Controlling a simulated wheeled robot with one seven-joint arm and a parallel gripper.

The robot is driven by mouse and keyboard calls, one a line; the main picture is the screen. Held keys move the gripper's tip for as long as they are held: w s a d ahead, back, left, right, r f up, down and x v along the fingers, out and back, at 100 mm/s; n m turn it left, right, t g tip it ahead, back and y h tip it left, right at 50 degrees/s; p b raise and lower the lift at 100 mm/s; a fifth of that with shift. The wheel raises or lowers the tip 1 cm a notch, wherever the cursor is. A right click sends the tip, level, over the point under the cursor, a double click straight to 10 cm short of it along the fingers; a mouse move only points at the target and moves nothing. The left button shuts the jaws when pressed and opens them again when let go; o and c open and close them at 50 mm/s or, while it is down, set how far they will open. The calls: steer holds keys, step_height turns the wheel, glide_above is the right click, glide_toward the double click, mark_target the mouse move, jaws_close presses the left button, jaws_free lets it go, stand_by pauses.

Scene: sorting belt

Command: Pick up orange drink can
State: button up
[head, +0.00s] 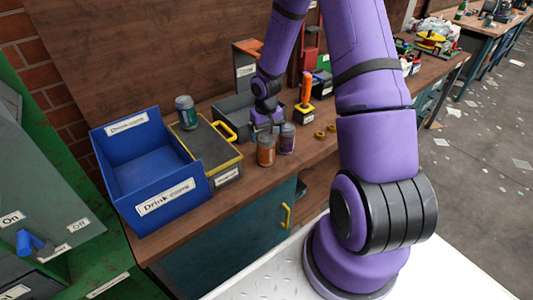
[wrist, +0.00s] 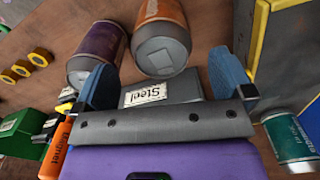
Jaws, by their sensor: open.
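The orange drink can (head: 265,152) stands upright near the front edge of the wooden bench. It also shows in the wrist view (wrist: 162,40), ahead of and between my fingers. My gripper (head: 266,122) is open and empty, just behind the can in the head view; its blue fingers show in the wrist view (wrist: 165,78). A purple can (head: 287,138) stands close to the right of the orange can. In the wrist view the purple can (wrist: 97,50) lies partly behind the left finger, and I cannot tell whether they touch.
A blue bin labelled "Drink cans" (head: 165,202) stands at the left. A grey "Steel" bin (wrist: 185,88) is close to my gripper. An orange-handled tool (head: 306,88) and yellow rings (head: 320,134) are at the right.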

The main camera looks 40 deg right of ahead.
mark_target(267, 146)
steer(key=shift+s+a+f, duration=0.1)
steer(key=shift+s+f, duration=0.05)
steer(key=shift+f, duration=1.45)
steer(key=shift+s+f, duration=0.15)
steer(key=shift+f, duration=1.4)
steer(key=c, duration=1)
